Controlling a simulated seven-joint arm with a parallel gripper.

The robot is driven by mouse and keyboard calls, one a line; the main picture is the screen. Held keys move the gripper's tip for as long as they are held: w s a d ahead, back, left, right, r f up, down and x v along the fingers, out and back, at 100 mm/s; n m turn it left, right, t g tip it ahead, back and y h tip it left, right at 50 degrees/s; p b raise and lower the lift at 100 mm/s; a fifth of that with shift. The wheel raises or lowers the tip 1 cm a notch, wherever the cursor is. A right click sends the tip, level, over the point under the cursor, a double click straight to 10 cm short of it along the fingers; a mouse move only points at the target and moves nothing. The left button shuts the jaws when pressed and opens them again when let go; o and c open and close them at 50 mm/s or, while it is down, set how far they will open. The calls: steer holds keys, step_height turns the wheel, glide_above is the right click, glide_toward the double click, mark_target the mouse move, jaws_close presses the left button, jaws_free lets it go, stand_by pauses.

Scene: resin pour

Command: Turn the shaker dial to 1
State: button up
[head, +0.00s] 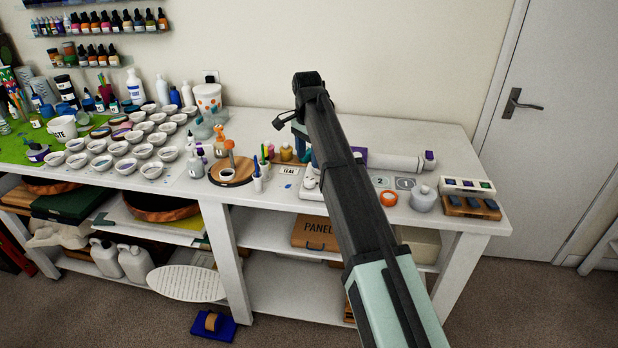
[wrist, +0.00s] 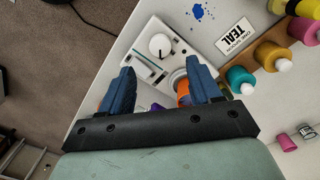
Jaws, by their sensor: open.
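The shaker (wrist: 147,66) is a white box with a round white dial (wrist: 160,46) in the wrist view. The dial has a dark pointer mark on its lower side. The numbers around it are too small to read. My gripper (wrist: 161,64) is open, with its two blue fingers apart and nothing held between them. The fingertips appear just below the dial in the picture, and I see no contact with it. In the head view my arm hides most of the shaker, and only a white edge (head: 309,189) shows. My fingers are mostly hidden there too.
In the wrist view an orange item (wrist: 182,90) shows beside the right finger. A TEAL card (wrist: 236,36) and several coloured bottles (wrist: 268,55) lie to the right. In the head view an orange tape roll (head: 389,198) and a grey lidded jar (head: 423,199) stand right of my arm.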

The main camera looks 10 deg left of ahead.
mark_target(309, 180)
step_height(309, 180, down, 8)
steer(key=shift+d+f, duration=0.1)
stand_by(0.4)
steer(key=shift+c, duration=0.4)
steer(key=c, duration=1)
steer(key=shift+o, duration=0.2)
